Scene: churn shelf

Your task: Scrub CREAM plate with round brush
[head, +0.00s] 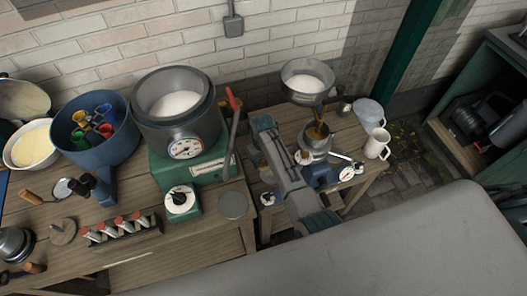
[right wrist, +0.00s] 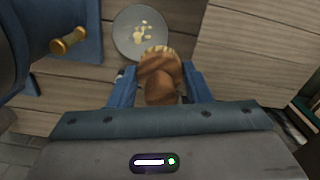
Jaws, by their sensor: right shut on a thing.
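The plate (right wrist: 137,38) is a round grey disc with pale cream smears near its middle, lying on wooden planks at the top of the right wrist view. The round brush (right wrist: 160,85) has a brown wooden grip and tan bristles. My right gripper (right wrist: 159,70) is shut on the brush, a blue finger on each side. The brush overlaps the plate's lower edge in that view; I cannot tell whether the bristles touch it. My left gripper is out of view.
A green-based churn (head: 187,150) stands on the left bench, with a flat grey disc (head: 232,205) beside it. A metal bowl (head: 307,96) sits above a machine on the right bench, near a white mug (head: 377,145). A blue tub (head: 95,150) with cups stands left.

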